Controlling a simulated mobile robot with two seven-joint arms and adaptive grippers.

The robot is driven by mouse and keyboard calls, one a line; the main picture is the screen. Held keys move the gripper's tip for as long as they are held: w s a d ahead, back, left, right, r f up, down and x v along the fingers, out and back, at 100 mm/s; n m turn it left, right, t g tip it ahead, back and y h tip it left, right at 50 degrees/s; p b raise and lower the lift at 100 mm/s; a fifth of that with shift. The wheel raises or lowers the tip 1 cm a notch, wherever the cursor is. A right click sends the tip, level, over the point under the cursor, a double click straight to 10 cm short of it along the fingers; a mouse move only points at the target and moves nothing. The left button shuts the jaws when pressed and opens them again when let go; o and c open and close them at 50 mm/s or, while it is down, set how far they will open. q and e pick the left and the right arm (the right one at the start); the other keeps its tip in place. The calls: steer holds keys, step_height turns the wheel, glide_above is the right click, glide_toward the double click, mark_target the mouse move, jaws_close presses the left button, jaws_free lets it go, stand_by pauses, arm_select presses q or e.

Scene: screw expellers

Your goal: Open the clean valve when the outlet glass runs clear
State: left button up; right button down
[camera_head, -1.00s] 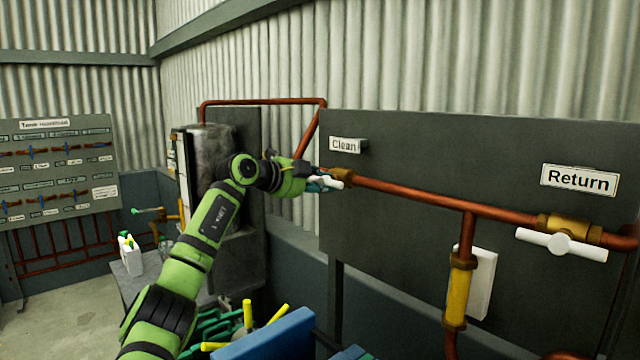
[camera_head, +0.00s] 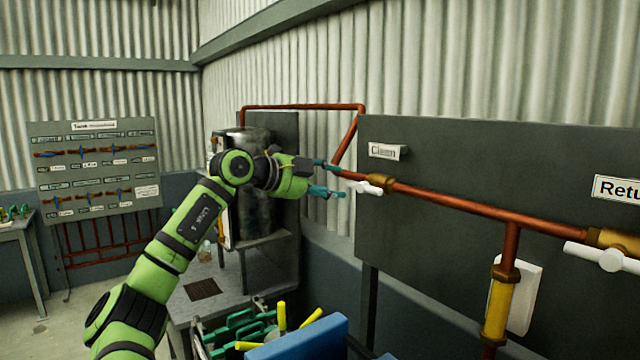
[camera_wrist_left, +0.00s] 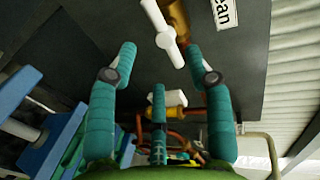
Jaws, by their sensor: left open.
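The clean valve has a white handle (camera_head: 368,187) and a brass body (camera_head: 382,186) on the copper pipe, below the "Clean" sign (camera_head: 383,151). The handle lies roughly along the pipe. In the left wrist view the white handle (camera_wrist_left: 163,32) shows whole beyond the fingertips. My left gripper (camera_head: 334,180) is open and empty, just left of the handle, its teal fingers spread. A yellow see-through-looking section (camera_head: 497,308) sits in the vertical branch pipe before a white plate (camera_head: 524,297); it looks yellow, not clear. I cannot tell whether it is the outlet glass. My right gripper is not in view.
The return valve's white handle (camera_head: 605,257) is at the right edge under the "Return" sign (camera_head: 617,188). A grey panel (camera_head: 450,150) stands close behind the pipe. A blue object (camera_head: 295,340) and a crate of green and yellow items are below. A machine (camera_head: 262,200) stands behind my arm.

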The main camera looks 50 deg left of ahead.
arm_select(q)
steer(key=shift+v, duration=1.2)
steer(key=shift+w, duration=0.1)
steer(key=shift+d+f, duration=0.1)
